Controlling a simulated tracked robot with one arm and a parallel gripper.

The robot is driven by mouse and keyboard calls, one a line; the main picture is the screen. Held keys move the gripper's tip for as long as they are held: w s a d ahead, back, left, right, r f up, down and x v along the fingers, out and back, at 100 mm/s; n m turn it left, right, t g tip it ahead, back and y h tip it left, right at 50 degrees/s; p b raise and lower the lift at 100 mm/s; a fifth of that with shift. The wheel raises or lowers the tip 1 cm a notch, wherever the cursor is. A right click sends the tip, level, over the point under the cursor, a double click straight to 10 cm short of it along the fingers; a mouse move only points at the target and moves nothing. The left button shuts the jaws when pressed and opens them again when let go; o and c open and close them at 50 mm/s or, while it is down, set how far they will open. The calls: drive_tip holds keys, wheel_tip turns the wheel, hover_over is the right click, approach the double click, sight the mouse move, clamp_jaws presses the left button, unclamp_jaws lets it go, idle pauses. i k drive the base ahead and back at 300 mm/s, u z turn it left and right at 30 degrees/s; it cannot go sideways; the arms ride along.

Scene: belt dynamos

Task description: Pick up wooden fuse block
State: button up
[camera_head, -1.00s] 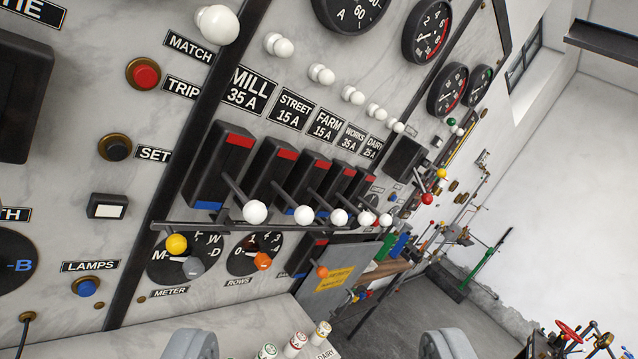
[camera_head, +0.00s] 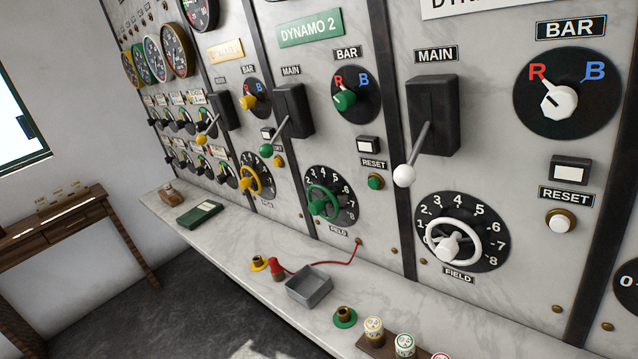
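A wooden block (camera_head: 370,344) lies on the marble ledge at the bottom edge, partly cut off. It bears white cylinders with coloured rings, like fuses: a yellow-ringed one (camera_head: 373,328), a green-ringed one (camera_head: 405,345) and a red-ringed one (camera_head: 440,356) cut by the edge. A small brown piece, perhaps wooden, (camera_head: 168,190) stands at the far left end of the ledge; I cannot tell what it is. My gripper is out of view.
The ledge (camera_head: 230,255) also holds a grey tray (camera_head: 309,286), a red-handled piece on a wire (camera_head: 277,270), yellow and green round bases (camera_head: 345,317) and a green book (camera_head: 200,214). Switch levers and handwheels (camera_head: 447,245) project from the panel. A wooden table (camera_head: 60,232) stands left.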

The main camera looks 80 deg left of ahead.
sight(173, 197)
drive_tip(key=u, duration=3.3)
drive_tip(key=k, duration=0.9)
drive_tip(key=i, duration=0.9)
drive_tip(key=z, duration=0.05)
